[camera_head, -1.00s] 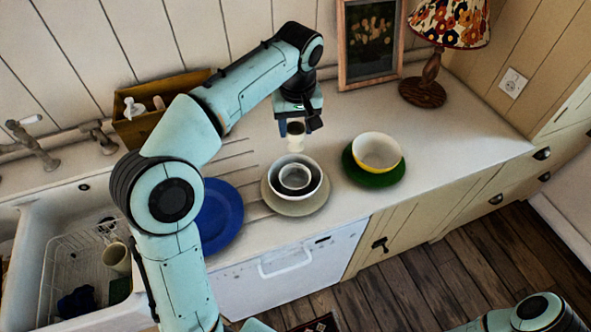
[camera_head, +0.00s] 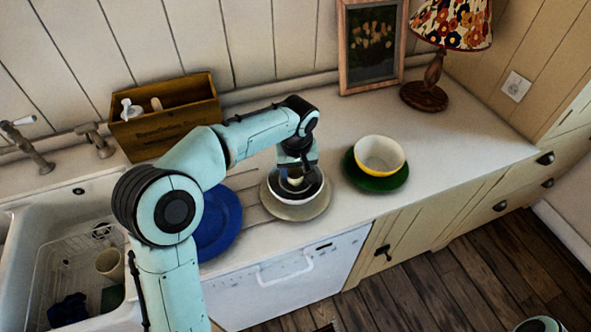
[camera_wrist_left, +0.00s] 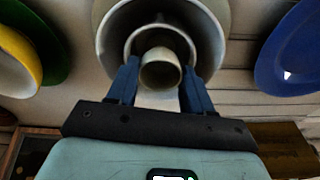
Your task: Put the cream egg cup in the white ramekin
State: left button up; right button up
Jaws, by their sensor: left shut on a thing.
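The cream egg cup (camera_head: 296,182) is between the fingers of my left gripper (camera_head: 295,172), which points down over the stacked dishes. In the left wrist view the egg cup (camera_wrist_left: 160,74) sits between the two blue fingers (camera_wrist_left: 160,80), which are shut on it. The white ramekin (camera_wrist_left: 140,40) surrounds the cup in that view and stands inside a larger bowl (camera_wrist_left: 112,35). In the head view the gripper mostly hides the ramekin. I cannot tell whether the cup touches the ramekin's bottom. My right gripper is out of view.
The larger bowl stands on a beige plate (camera_head: 300,213). A blue plate (camera_head: 218,222) lies to the left, and a yellow-and-white bowl (camera_head: 380,155) on a green plate (camera_head: 376,183) to the right. A wooden box (camera_head: 165,120), lamp (camera_head: 430,85) and picture frame (camera_head: 370,45) stand behind.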

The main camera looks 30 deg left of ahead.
pick_arm(q)
jog(key=shift+f, duration=0.25)
jog(key=o, duration=1.1)
jog(key=shift+c, duration=0.2)
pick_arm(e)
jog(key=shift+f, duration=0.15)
pick_arm(q)
jog(key=shift+r, duration=0.35)
notch_tip(320, 180, up, 12)
jog(key=s+d+p, duration=0.1)
jog(key=shift+s+p, duration=0.2)
jog(key=shift+p, duration=0.2)
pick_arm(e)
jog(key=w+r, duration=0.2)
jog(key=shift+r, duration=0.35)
pick_arm(q)
jog(key=shift+f, duration=0.1)
